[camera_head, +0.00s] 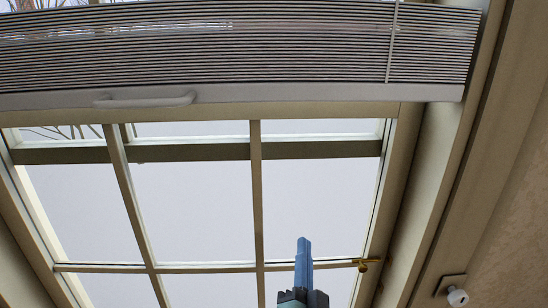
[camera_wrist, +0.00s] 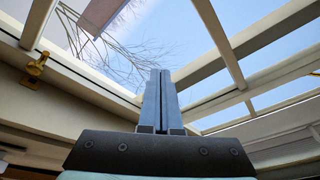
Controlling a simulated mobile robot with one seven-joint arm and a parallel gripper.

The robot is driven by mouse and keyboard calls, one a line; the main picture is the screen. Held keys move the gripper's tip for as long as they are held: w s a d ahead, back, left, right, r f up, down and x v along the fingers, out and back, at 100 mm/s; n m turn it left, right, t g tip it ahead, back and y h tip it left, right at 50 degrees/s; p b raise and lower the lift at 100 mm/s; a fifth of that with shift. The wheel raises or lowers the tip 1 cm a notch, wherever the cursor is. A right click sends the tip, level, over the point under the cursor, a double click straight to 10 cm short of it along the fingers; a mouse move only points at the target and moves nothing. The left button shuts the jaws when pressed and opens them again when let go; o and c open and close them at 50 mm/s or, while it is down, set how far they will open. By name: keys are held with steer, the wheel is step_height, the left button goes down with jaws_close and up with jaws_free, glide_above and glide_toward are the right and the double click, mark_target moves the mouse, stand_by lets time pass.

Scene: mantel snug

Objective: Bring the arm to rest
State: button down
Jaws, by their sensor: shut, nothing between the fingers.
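My gripper (camera_head: 304,245) shows at the bottom of the head view, in front of the lower right part of the window. Its blue fingers point up and are together with nothing between them. In the wrist view my gripper (camera_wrist: 160,75) also shows with its two blue fingers side by side, shut and empty. The rest of my arm is mostly out of view below the frame.
A paned window (camera_head: 194,205) fills much of the head view, with a pleated blind (camera_head: 240,45) and its pale handle (camera_head: 145,100) above. A brass latch (camera_head: 366,263) sits on the frame. A white round knob (camera_head: 457,297) is on the right wall.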

steer(key=s+a+r+n+g+y, duration=0.1)
steer(key=a+r+n+y, duration=0.1)
steer(key=a+r+n, duration=0.4)
steer(key=a+r+n+g+y, duration=0.1)
steer(key=a+r+n+y, duration=0.2)
steer(key=r, duration=0.4)
steer(key=s+d+r+t, duration=0.1)
steer(key=s+r+t, duration=0.2)
steer(key=r, duration=0.6)
steer(key=s+d+r+n+t+h, duration=0.1)
steer(key=s+r+t, duration=0.2)
steer(key=s+r, duration=0.5)
steer(key=s+r+t+h, duration=0.1)
steer(key=s+r, duration=0.4)
steer(key=r, duration=0.6)
steer(key=shift+s+d+r+n+t, duration=0.15)
steer(key=shift+s+d+n+t, duration=0.2)
steer(key=shift+t, duration=0.55)
steer(key=shift+w, duration=0.1)
